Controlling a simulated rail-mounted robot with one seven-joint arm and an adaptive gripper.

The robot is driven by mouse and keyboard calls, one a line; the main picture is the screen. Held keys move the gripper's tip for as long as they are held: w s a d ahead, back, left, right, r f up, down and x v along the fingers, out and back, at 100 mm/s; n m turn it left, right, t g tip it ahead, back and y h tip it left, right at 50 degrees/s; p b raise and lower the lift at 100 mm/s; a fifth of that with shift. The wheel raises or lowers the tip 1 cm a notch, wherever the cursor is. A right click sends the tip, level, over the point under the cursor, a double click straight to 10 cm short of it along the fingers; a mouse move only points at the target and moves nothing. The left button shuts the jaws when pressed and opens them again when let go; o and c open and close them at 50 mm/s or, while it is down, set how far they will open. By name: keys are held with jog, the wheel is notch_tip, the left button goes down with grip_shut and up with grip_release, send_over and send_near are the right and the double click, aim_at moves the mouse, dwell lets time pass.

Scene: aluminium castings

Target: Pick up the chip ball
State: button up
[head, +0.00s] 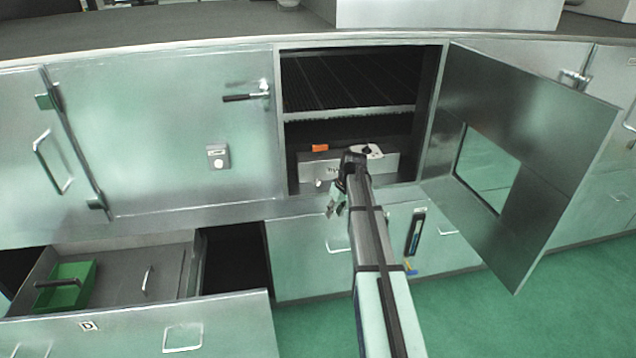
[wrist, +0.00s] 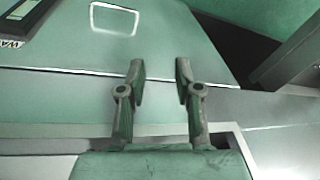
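I cannot pick out the chip ball for certain in either view. In the head view, a small dark lump on a white round piece (head: 369,151) sits on top of a grey box (head: 312,170) inside the open cabinet; it is too small to tell what it is. My gripper (head: 336,207) is in front of the cabinet's lower edge, pointing down. In the wrist view my gripper (wrist: 160,72) is open, its two fingers apart with nothing between them. Below the fingers is a plain panel with a handle (wrist: 115,19).
An orange piece (head: 319,148) lies on the grey box, below a slatted shelf (head: 350,112). The cabinet door (head: 530,130) stands open at right. At lower left, an open drawer (head: 125,274) holds a green handled tray (head: 70,287). Green floor is clear at right.

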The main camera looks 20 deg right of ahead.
jog(key=w+d+r+n, duration=0.2)
jog(key=w+r, duration=0.1)
jog(key=r, duration=0.4)
jog(key=w+d+r+n+t+y, duration=0.1)
jog(key=w+d+r+n, duration=0.15)
jog(key=r, duration=0.55)
jog(key=w+d+r+n, duration=0.2)
jog(key=w+r, duration=0.2)
jog(key=r, duration=0.3)
jog(key=n+y+p, duration=0.1)
jog(key=n+p, duration=0.3)
send_over(318, 183)
jog(key=d, duration=0.3)
jog(key=shift+m+g, duration=0.25)
jog(key=shift+g, duration=0.05)
notch_tip(318, 183, down, 12)
jog(key=shift+s+a+r, duration=0.1)
jog(key=shift+a+r, duration=0.05)
jog(key=shift+r, duration=0.1)
jog(key=shift+p+x, duration=1.2)
jog(key=shift+x, duration=1.45)
jog(key=shift+s+d+f, duration=0.1)
jog(key=shift+s+d, duration=0.1)
jog(key=shift+d, duration=0.05)
jog(key=c, duration=0.6)
